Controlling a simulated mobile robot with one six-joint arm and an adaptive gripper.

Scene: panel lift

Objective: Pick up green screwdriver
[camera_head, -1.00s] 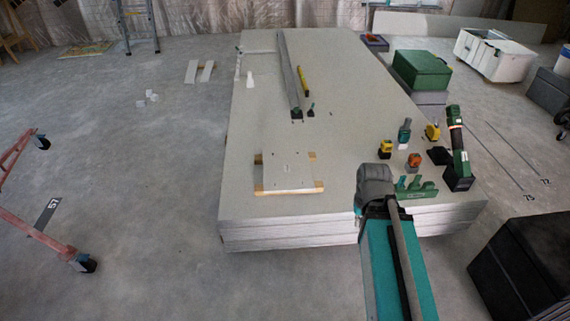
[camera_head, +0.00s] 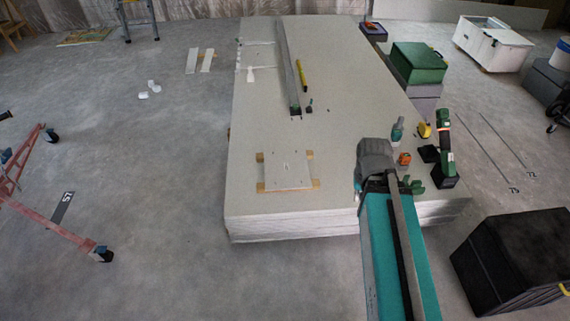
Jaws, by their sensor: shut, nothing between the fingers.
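The green screwdriver (camera_head: 444,147), a cordless tool with a black base, stands upright near the right edge of the stacked grey panels (camera_head: 330,130). My arm rises from the bottom of the picture, and its grey joint (camera_head: 375,160) is left of the screwdriver, with a visible gap between them in the picture. My gripper's fingers do not show. A green holder (camera_head: 413,186) sits beside the arm, partly hidden by it.
Near the screwdriver are an orange block (camera_head: 404,159), a yellow item (camera_head: 424,130) and a teal bottle-like item (camera_head: 397,130). A white board on wood strips (camera_head: 287,170) lies left. A long metal profile (camera_head: 288,70) lies farther back. A black box (camera_head: 510,260) stands right.

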